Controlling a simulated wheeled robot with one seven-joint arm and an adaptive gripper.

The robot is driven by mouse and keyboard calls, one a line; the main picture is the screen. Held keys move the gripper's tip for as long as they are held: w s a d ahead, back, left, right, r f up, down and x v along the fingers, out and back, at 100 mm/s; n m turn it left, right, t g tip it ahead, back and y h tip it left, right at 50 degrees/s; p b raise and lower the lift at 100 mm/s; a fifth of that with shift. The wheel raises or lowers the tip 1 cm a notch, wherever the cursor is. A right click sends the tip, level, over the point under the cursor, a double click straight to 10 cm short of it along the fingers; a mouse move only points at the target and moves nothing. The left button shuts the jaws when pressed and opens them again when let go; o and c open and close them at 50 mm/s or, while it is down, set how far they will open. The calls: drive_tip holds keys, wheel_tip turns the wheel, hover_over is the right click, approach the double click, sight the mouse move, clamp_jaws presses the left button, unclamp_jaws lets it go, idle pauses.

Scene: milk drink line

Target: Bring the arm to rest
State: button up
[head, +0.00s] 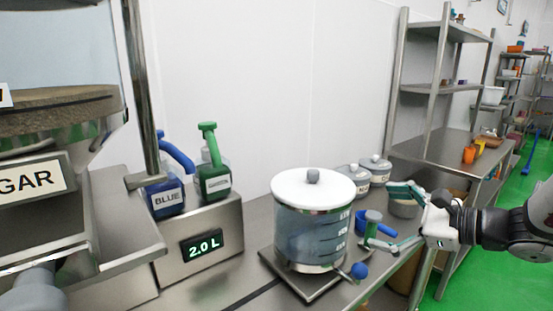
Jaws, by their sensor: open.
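My gripper (386,213) is at the right of the head view, at the end of my arm reaching in from the right edge. Its fingers point left and are spread apart. It is just right of the clear tank (308,235) with a white lid, and near a small blue-handled cup (361,226). Part of the cup is hidden behind a finger and a grey-green piece. I see nothing held between the fingers.
A steel counter (240,291) carries the tank. Blue (164,199) and green (214,181) jugs stand on a unit reading 2.0 L. Lidded pots (375,168) stand behind my gripper. A sugar hopper (40,177) fills the left. Steel shelves (440,88) stand at back right.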

drive_tip(key=s+a+r+n+g+h+p, duration=0.2)
drive_tip(key=s+a+n+g, duration=0.3)
drive_tip(key=s, duration=0.5)
drive_tip(key=s+a+r+n+g+h+p, duration=0.25)
drive_tip(key=s+a+n, duration=0.35)
drive_tip(key=s, duration=0.4)
drive_tip(key=s+d+r+n+t+h+p, duration=0.1)
drive_tip(key=s+d+r+n+h+p, duration=0.2)
drive_tip(key=s+d+n+h, duration=0.3)
drive_tip(key=s+d+r+n, duration=0.1)
drive_tip(key=s+d+n, duration=0.1)
drive_tip(key=s+n, duration=0.1)
drive_tip(key=shift+s+d+r+n, duration=0.2)
drive_tip(key=shift+s+r+n, duration=0.2)
drive_tip(key=shift+s, duration=0.3)
